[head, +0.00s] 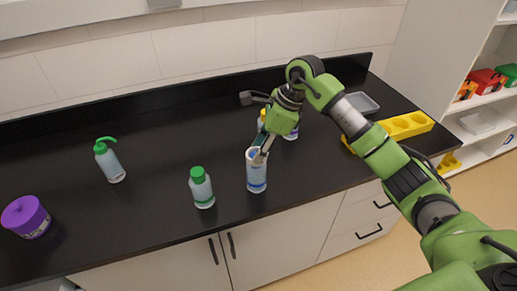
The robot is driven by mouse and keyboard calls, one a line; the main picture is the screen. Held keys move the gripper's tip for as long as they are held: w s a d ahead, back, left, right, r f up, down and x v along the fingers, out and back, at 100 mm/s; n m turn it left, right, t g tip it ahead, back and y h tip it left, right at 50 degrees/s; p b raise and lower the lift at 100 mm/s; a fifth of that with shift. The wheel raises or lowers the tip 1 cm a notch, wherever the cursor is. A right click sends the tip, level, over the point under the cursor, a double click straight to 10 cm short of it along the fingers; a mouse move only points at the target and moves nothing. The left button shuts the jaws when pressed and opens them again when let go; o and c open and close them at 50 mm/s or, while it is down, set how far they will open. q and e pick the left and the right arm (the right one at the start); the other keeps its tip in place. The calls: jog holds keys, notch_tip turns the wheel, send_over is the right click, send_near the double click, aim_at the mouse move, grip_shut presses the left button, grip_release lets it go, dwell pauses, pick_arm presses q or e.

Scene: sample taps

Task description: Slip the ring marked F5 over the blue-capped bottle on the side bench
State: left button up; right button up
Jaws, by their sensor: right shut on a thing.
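My right gripper (260,153) points down at the top of a pale bottle with a blue band near its base (257,178). It is shut on a small pale ring-like piece (251,154) at the bottle's top; no F5 marking is readable. I cannot tell whether this piece is around the bottle or only above it. The bottle stands upright on the black bench (150,215). Its cap is hidden by the fingers, so I see no blue cap. My left gripper is out of view.
A green-capped bottle (201,188) stands just left of the gripper. A green-topped wash bottle (109,162) and purple-lidded jar (26,217) are farther left. Another bottle (291,133) stands behind my gripper. A yellow divided tray (407,125) and grey tray (363,103) lie right.

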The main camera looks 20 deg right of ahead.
dwell(0.7)
jog(key=o, duration=0.9)
jog(key=shift+o, duration=0.2)
jog(key=shift+r, duration=0.1)
jog(key=shift+p+v, duration=0.95)
jog(key=shift+v, duration=1.95)
notch_tip(320, 180, up, 5)
jog(key=p, duration=0.2)
jog(key=shift+p, duration=0.4)
